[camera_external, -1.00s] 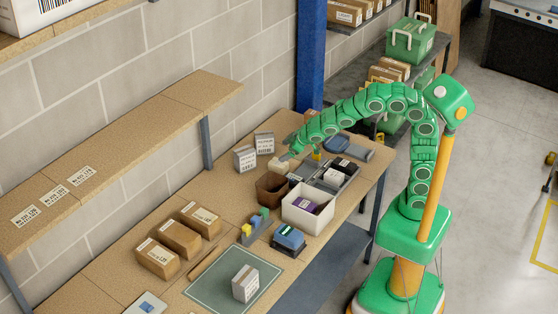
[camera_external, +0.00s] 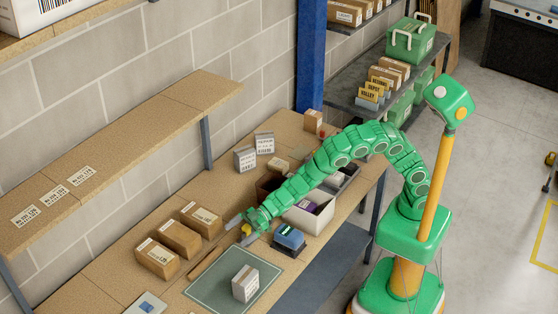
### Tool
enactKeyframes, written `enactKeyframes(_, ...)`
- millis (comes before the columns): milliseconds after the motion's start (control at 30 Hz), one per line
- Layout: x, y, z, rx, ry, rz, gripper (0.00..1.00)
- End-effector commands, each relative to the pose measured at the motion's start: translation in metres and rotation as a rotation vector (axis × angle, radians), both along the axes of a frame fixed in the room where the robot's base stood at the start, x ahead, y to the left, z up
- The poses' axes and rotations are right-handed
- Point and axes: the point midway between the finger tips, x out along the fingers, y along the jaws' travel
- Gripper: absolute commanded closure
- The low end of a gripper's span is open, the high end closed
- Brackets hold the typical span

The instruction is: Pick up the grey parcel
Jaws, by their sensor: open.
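A grey parcel (camera_external: 245,284) with a white label on top stands on the dark green mat (camera_external: 215,290) at the front of the bench. Two more grey boxes with labels, one (camera_external: 245,159) nearer and one (camera_external: 265,143) behind it, stand by the wall. My gripper (camera_external: 240,231) is open, with its grey fingers spread, above the bench behind the mat. It is up and back from the parcel on the mat, apart from it, and I see nothing held between the fingers.
Several brown boxes (camera_external: 180,238) stand left of my gripper. A blue device (camera_external: 289,238) sits right of the mat. A white bin (camera_external: 312,218) and a brown bin are partly hidden by my arm. A raised shelf (camera_external: 120,150) runs along the wall.

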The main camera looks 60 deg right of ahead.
Motion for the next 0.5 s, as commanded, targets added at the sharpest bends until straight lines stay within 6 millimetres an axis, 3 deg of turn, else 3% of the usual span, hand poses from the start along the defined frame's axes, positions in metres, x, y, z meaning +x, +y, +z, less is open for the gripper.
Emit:
enactKeyframes(100, -0.038, 0.035, -0.010, 0.051, 0.011, 0.103, 0.06)
enactKeyframes(300, -0.096, 0.076, -0.021, 0.126, 0.038, 0.246, 0.06)
enactKeyframes(400, -0.114, 0.087, -0.024, 0.150, 0.047, 0.290, 0.06)
enactKeyframes(500, -0.121, 0.082, -0.041, 0.137, 0.079, 0.299, 0.06)
